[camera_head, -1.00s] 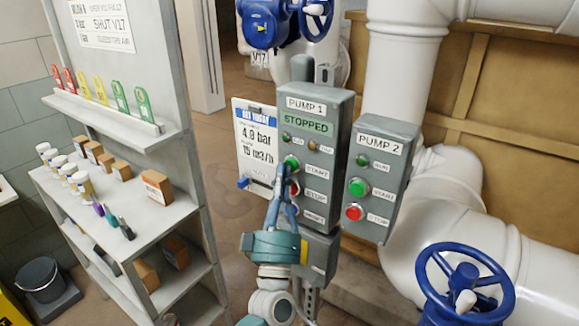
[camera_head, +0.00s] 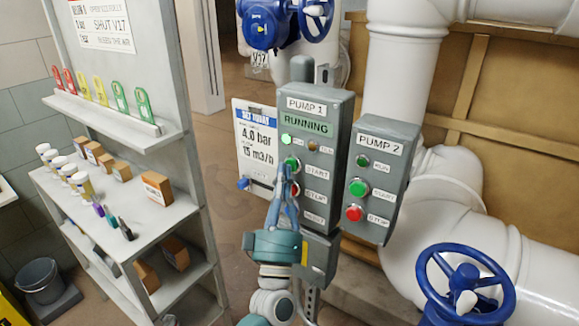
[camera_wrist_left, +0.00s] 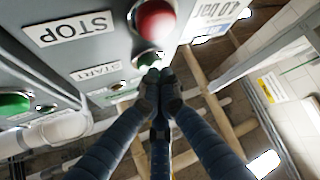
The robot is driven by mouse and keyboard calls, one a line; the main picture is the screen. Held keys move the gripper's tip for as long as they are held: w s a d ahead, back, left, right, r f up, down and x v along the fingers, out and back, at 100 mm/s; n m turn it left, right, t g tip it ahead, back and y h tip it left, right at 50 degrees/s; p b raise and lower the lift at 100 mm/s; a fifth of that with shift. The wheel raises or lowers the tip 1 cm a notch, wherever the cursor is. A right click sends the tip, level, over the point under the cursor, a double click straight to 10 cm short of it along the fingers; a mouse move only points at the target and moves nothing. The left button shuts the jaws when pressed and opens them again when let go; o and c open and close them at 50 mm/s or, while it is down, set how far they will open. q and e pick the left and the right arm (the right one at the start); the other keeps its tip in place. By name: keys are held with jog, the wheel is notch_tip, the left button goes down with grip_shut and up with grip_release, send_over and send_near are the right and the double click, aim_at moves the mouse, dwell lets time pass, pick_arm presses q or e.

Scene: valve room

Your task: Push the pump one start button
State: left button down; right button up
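The pump 1 panel (camera_head: 318,105) is a grey box whose green display (camera_head: 306,127) reads RUNNING. Its green run lamp (camera_head: 286,139) is lit. The green start button (camera_head: 292,163) sits below the lamp and also shows, partly hidden, in the left wrist view (camera_wrist_left: 148,58). My left gripper (camera_head: 287,175) has its blue fingers shut together, with nothing held between them. Its tips (camera_wrist_left: 157,76) are right at the start button. I cannot tell whether they still touch it. The red pump 1 stop button (camera_wrist_left: 155,19) is close to them. My right gripper is not in view.
The pump 2 panel (camera_head: 381,148) stands to the right, with its own green start (camera_head: 358,187) and red stop (camera_head: 354,213) buttons. A blue handwheel (camera_head: 465,285) is at lower right. A shelf (camera_head: 150,217) with bottles and boxes stands left.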

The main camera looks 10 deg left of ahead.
pick_arm(q)
jog(key=shift+s+a, duration=0.2)
jog(key=shift+s, duration=0.5)
jog(key=s, duration=0.1)
jog(key=s+a+p, duration=0.1)
jog(key=s, duration=0.1)
jog(key=s+p, duration=0.1)
jog(key=shift+s+a, duration=0.35)
jog(key=shift+a, duration=0.05)
jog(key=shift+d, duration=0.1)
